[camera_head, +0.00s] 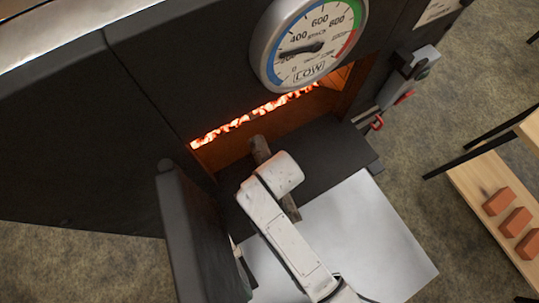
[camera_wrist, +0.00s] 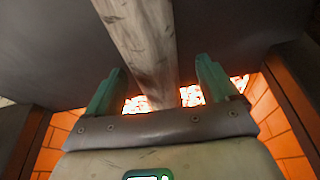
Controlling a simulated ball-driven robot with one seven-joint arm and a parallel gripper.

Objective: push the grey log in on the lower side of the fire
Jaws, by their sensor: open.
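The grey log (camera_head: 289,206) lies on the dark ledge at the fire opening, its far end reaching toward the glowing fire (camera_head: 255,115). My arm covers its middle in the head view. In the wrist view the log (camera_wrist: 142,40) runs from the top edge down between the two green fingers of my gripper (camera_wrist: 161,66). The fingers are open, one on each side of the log; I cannot tell whether they touch it. The fire (camera_wrist: 190,95) shows behind the fingers. In the head view my fingers are hidden under my arm.
A round gauge (camera_head: 308,45) hangs above the opening. A dark door (camera_head: 190,235) stands open at the left. A latch with red parts (camera_head: 405,97) is at the right. A pale metal sheet (camera_head: 375,235) lies in front. A wooden shelf (camera_head: 470,185) holds bricks (camera_head: 515,221) at the right.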

